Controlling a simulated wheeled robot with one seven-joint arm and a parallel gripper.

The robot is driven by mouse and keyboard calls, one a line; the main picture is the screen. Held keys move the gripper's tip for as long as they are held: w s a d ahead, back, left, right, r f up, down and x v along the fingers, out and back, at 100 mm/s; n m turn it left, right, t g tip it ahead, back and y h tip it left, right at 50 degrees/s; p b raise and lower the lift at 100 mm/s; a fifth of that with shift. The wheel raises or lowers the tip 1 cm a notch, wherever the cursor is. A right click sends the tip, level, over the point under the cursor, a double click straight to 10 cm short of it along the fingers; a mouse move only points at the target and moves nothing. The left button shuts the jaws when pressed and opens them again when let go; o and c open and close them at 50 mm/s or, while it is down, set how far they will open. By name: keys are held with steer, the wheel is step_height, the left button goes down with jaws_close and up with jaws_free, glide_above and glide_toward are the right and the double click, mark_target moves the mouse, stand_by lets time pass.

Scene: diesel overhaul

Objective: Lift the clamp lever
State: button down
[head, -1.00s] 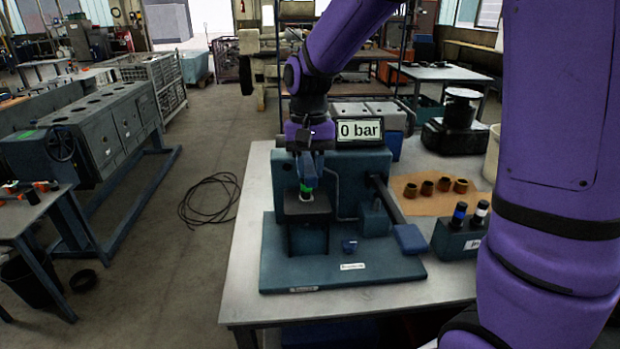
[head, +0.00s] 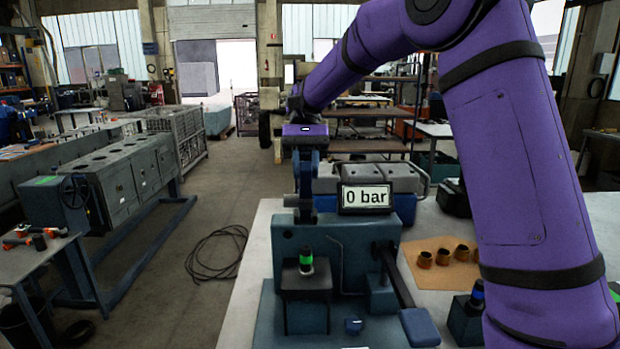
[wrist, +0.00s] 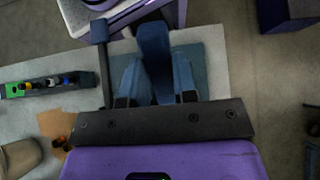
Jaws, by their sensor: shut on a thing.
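The clamp lever (head: 304,207) is a blue-grey bar that stands roughly upright over the dark teal test stand (head: 345,240). My gripper (head: 304,160) is above the stand and shut on the lever. In the wrist view the lever (wrist: 154,45) shows as a blue bar between the two fingers of my gripper (wrist: 156,85). A black cylinder with a green band (head: 306,262) stands upright on the dark block (head: 306,284) at the stand's front, below and apart from my gripper. My fingers partly hide where the lever joins the stand.
A handle with a blue pad (head: 420,327) slopes forward on the right. Brown bushings (head: 443,257) lie on a tan mat (head: 425,277). The floor left of the table is open around a cable coil (head: 217,252).

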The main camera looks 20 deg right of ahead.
steer(key=shift+w+d+r, duration=0.1)
steer(key=shift+w+r, duration=0.1)
steer(key=shift+w, duration=0.1)
steer(key=c, duration=0.9)
jaws_free()
steer(key=shift+w+d+r, duration=0.1)
steer(key=shift+r, duration=1.7)
steer(key=s+r, duration=0.1)
steer(key=s, duration=1.5)
steer(key=shift+d+r, duration=0.15)
steer(key=shift+d, duration=0.1)
